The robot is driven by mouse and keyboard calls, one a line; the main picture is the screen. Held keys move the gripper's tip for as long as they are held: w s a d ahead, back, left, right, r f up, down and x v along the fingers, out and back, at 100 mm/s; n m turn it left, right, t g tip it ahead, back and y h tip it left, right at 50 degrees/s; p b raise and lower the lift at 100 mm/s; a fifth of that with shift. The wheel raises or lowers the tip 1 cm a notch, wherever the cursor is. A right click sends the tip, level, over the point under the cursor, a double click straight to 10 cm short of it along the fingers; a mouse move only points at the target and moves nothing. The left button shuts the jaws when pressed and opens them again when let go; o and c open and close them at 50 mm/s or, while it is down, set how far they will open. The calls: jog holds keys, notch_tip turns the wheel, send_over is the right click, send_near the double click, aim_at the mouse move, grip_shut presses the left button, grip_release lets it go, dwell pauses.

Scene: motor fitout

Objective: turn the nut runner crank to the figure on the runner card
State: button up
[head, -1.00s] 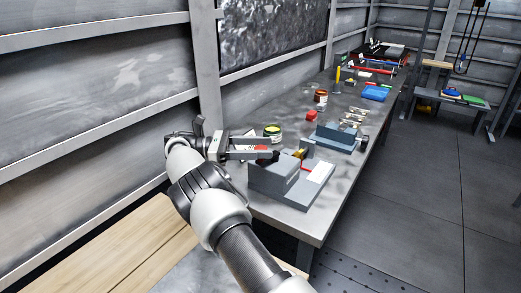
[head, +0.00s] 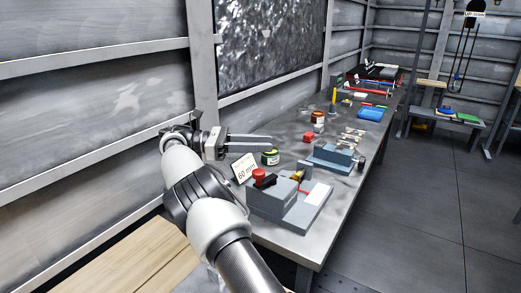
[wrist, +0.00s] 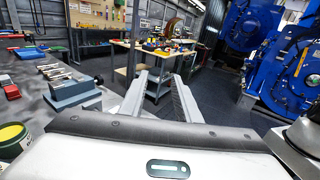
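A grey stepped fixture (head: 272,202) sits at the near end of the bench, with a red knob (head: 261,175) on its top left. I cannot tell for sure whether this is the nut runner and its crank. A white card (head: 244,168) reading "60 mm" stands behind it. My gripper (head: 270,142) is above and behind the fixture, clear of it, with its fingers apart and nothing between them. The wrist view also shows the two fingers (wrist: 163,78) apart and empty, pointing out over the room.
A blue-grey vise-like block (head: 332,158) with a dark knob stands farther along the bench (head: 318,232); it also shows in the wrist view (wrist: 75,92). A green-and-yellow tin (head: 270,157) stands near my fingers. The wall is close on the left.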

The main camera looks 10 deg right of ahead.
jog(key=d+f+y, duration=0.1)
jog(key=d, duration=0.2)
jog(key=s+d+f+n+y, duration=0.1)
jog(key=d, duration=0.2)
jog(key=d+f+g+y+p, duration=0.1)
jog(key=d, duration=0.1)
jog(key=shift+s+d+f, duration=0.25)
jog(key=shift+d+f, duration=0.05)
jog(key=shift+d, duration=0.1)
grip_shut()
jog(key=s+d+f+n+y+p, duration=0.35)
jog(key=s+d+f+y, duration=0.4)
jog(key=y, duration=0.45)
jog(key=s+a+r+n+t+y+p, duration=0.1)
jog(key=a+r+t+y+p, duration=0.1)
jog(key=a+r+t+y, duration=0.3)
jog(key=s+a+r+t+y+p, duration=0.1)
jog(key=a+r+t+y, duration=0.25)
jog(key=r, duration=0.35)
jog(key=w+a+f+p, duration=0.2)
jog(key=w+a+f, duration=0.3)
jog(key=w+f, duration=0.2)
jog(key=shift+a+f, duration=0.35)
jog(key=shift+f, duration=0.2)
